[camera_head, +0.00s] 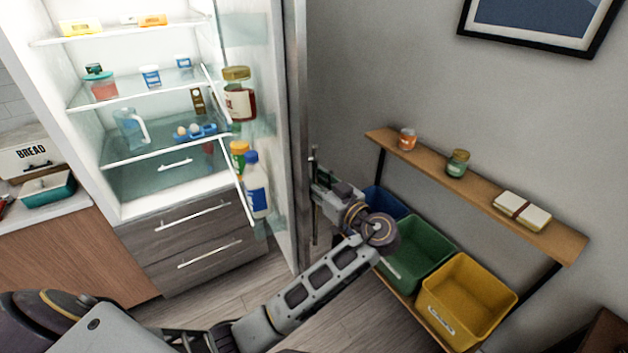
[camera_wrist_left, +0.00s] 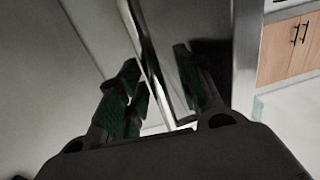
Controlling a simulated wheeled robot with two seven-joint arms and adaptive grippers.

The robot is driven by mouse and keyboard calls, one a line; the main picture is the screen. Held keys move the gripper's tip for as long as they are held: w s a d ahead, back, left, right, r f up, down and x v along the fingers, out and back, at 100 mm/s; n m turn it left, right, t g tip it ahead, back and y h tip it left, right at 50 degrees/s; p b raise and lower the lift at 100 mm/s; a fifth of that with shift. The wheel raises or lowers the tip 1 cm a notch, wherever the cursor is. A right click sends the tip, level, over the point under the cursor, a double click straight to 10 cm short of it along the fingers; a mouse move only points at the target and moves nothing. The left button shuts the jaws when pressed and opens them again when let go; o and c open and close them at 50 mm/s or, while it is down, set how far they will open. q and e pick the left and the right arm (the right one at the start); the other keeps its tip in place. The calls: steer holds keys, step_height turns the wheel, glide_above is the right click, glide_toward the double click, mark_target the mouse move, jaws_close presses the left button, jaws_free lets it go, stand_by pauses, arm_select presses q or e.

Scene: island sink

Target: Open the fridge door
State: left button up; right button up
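The fridge door (camera_head: 296,120) stands wide open, swung out to the right of the lit fridge interior (camera_head: 160,100). Its inner shelves face left and hold jars and bottles. The long metal door handle (camera_wrist_left: 152,62) is on the outer face of the door. My left gripper (camera_head: 318,188) is at the outer side of the door, by the handle. In the left wrist view, its two dark fingers (camera_wrist_left: 157,80) are apart, one on each side of the handle bar, with gaps visible. My right gripper is not in view.
A wooden wall shelf (camera_head: 475,195) with jars stands right of the door, above blue, green (camera_head: 420,255) and yellow (camera_head: 465,300) bins close to my left arm. A counter with a bread box (camera_head: 28,155) is at the left. Floor shows before the fridge drawers (camera_head: 195,235).

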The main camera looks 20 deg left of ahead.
arm_select(q)
steer(key=v, duration=1.1)
steer(key=shift+s+d, duration=0.15)
steer(key=shift+d, duration=0.15)
stand_by(0.4)
